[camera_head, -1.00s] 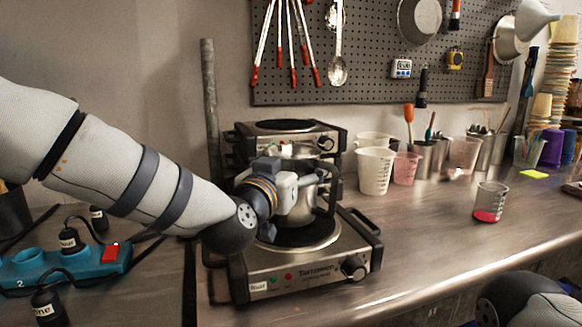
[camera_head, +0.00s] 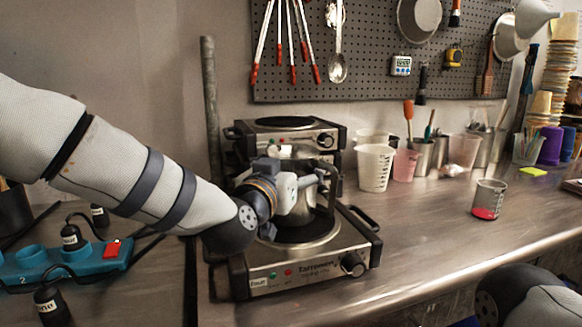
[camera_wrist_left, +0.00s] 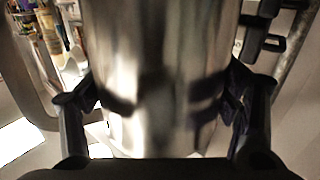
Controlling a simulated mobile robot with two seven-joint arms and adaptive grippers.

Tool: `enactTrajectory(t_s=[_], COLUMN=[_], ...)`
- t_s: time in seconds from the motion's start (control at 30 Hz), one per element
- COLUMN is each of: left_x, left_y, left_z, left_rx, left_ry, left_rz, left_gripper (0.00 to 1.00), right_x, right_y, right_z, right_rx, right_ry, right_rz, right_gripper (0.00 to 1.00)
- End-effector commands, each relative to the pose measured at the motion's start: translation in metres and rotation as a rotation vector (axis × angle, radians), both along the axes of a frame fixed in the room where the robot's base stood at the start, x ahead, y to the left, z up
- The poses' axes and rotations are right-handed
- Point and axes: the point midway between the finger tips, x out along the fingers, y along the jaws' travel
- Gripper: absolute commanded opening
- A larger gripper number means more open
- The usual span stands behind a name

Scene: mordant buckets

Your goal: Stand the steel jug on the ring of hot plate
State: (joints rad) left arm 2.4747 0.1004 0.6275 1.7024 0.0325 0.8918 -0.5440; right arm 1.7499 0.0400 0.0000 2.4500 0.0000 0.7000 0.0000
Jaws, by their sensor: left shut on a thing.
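The steel jug (camera_wrist_left: 155,75) fills the left wrist view, between the two fingers of my left gripper (camera_wrist_left: 160,115). In the head view the jug (camera_head: 300,207) is partly hidden by my left gripper (camera_head: 290,193), which is shut on it. Its dark handle points right. The jug looks upright over the back part of the dark ring (camera_head: 308,233) of the front hot plate (camera_head: 300,274). I cannot tell whether its base touches the ring. My right gripper is out of view; only part of my right arm shows at the lower right.
A second hot plate (camera_head: 285,124) stands behind, raised. A white beaker (camera_head: 375,168) and other cups stand to the right. A beaker with red liquid (camera_head: 488,199) stands alone on the steel bench (camera_head: 430,235). A blue power strip (camera_head: 60,266) lies at left.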

Motion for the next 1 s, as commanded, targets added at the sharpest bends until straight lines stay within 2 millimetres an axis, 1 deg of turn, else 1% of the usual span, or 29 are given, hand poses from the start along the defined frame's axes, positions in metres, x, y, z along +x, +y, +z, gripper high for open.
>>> enactTrajectory(t_s=[0.03, 0.43, 0.47, 0.5, 0.53, 0.87, 0.93, 1.0], left_x=[0.000, 0.000, 0.000, 0.000, 0.000, -0.001, -0.004, -0.014], left_y=[0.000, 0.000, 0.000, 0.000, 0.000, 0.000, 0.001, 0.005], left_z=[0.004, 0.000, 0.000, 0.000, 0.000, -0.005, -0.005, -0.005], left_rx=[-0.001, -0.002, -0.002, -0.002, -0.002, 0.001, 0.001, 0.002], left_ry=[-0.009, -0.008, -0.008, -0.008, -0.008, 0.003, 0.004, 0.002], left_rz=[0.001, 0.001, 0.001, 0.001, 0.001, -0.001, -0.001, -0.001], left_gripper=[0.21, 0.21, 0.83, 0.92, 0.99, 1.00, 1.00, 1.00], right_x=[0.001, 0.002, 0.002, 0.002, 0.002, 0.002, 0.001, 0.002], right_y=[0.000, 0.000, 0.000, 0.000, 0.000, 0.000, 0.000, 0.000], right_z=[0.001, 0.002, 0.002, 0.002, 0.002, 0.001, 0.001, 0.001], right_rx=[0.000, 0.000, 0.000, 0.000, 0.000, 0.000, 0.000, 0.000], right_ry=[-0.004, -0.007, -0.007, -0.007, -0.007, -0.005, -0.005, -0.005], right_rz=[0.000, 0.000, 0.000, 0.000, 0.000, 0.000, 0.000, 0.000], right_gripper=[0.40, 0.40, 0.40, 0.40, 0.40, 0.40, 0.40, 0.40])
